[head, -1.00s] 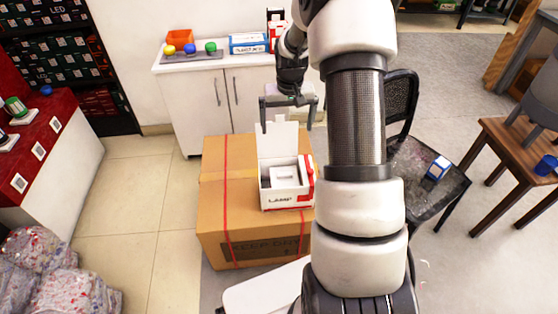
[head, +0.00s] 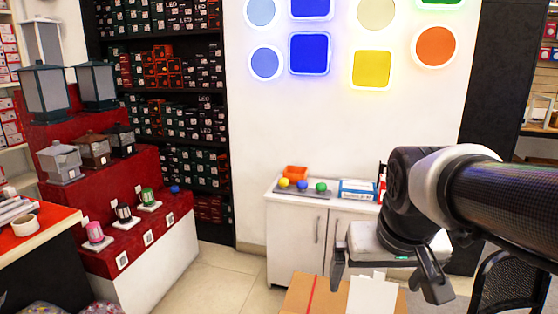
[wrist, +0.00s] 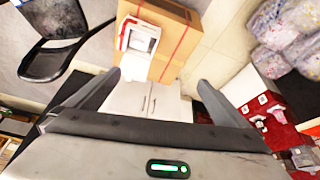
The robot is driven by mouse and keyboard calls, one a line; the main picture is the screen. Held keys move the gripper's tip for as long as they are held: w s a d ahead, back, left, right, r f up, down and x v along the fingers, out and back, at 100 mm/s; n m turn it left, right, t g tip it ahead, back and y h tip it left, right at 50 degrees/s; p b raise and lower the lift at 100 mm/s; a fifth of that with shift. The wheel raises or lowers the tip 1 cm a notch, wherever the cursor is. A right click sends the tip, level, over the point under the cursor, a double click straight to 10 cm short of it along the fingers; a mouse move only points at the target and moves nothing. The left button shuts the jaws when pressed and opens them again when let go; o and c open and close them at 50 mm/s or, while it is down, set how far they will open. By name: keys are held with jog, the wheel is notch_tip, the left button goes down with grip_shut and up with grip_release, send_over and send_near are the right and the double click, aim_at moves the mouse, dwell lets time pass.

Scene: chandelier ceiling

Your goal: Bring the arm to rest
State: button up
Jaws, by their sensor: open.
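My gripper (head: 392,285) is at the right of the head view, raised in front of the white cabinet. Its two fingers are spread wide with nothing between them. In the wrist view my gripper (wrist: 158,82) also shows open and empty, its fingers apart on either side of the cabinet doors. My arm reaches in from the right edge of the head view. A white lamp box (wrist: 139,36) sits on a large cardboard box (wrist: 178,33), apart from the fingers. In the head view, only the tops of the white box (head: 372,295) and the cardboard box (head: 318,296) show.
The white cabinet (head: 293,240) carries a tray with coloured balls, an orange bin (head: 295,172) and a blue-white box (head: 357,189). A red stepped display (head: 110,200) with lamps stands left. A black chair (head: 512,285) is at lower right. Tiled floor (head: 215,280) lies open between.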

jog(key=s+a, duration=0.2)
jog(key=s, duration=0.5)
notch_tip(320, 180, up, 19)
jog(key=p, duration=1.9)
jog(key=shift+s+a+n+t+y, duration=0.2)
jog(key=shift+s+n+t+y, duration=0.1)
jog(key=shift+s+n+t, duration=0.1)
jog(key=shift+c, duration=0.3)
